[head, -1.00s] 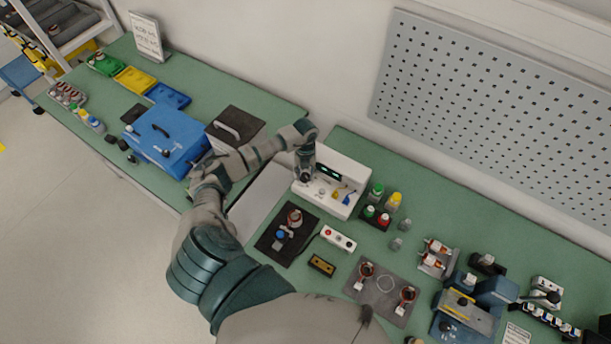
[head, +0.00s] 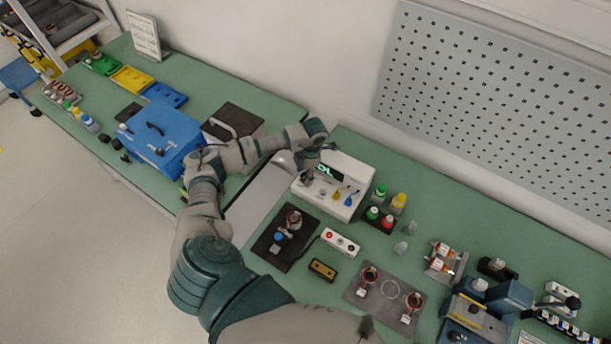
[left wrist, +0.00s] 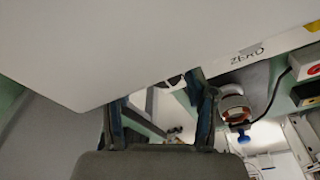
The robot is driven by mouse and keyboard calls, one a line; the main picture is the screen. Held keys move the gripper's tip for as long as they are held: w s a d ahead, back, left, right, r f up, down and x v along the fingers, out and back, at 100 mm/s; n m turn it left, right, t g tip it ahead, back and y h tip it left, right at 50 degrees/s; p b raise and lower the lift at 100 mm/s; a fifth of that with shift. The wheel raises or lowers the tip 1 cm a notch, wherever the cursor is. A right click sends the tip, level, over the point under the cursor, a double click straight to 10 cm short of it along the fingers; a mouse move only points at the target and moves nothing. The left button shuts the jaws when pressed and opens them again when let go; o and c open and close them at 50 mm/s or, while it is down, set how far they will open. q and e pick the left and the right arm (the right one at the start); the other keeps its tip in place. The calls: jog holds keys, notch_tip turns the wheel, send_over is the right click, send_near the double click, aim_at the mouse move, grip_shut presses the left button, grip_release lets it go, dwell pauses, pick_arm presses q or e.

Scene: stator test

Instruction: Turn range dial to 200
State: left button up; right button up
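The white tester (head: 345,203) stands on the green bench, with a lit green display (head: 329,172) on its sloped panel. A dark round knob (head: 307,178), seemingly the range dial, sits at the panel's left end; its setting is too small to read. My left gripper (head: 322,152) is above the tester's upper left part, apart from that knob. In the left wrist view my left gripper (left wrist: 160,92) has its fingers spread with nothing between them. The white casing (left wrist: 100,45) fills the top there, with a "ZERO" label. My right gripper is out of view.
A black mat (head: 268,246) with a stator fixture lies in front of the tester. A red-button box (head: 341,242) and several capped bottles (head: 381,192) stand close by. A blue case (head: 160,140) is at the left. A pegboard (head: 490,110) covers the wall behind.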

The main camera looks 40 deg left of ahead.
aim_at(305, 174)
pick_arm(q)
jog(key=shift+a, duration=0.1)
jog(key=shift+r, duration=0.15)
jog(key=r+p, duration=0.2)
jog(key=r, duration=0.1)
jog(key=r+p, duration=0.2)
jog(key=r, duration=0.1)
jog(key=shift+d, duration=0.2)
jog(key=shift+f, duration=0.1)
jog(key=shift+a+f, duration=0.1)
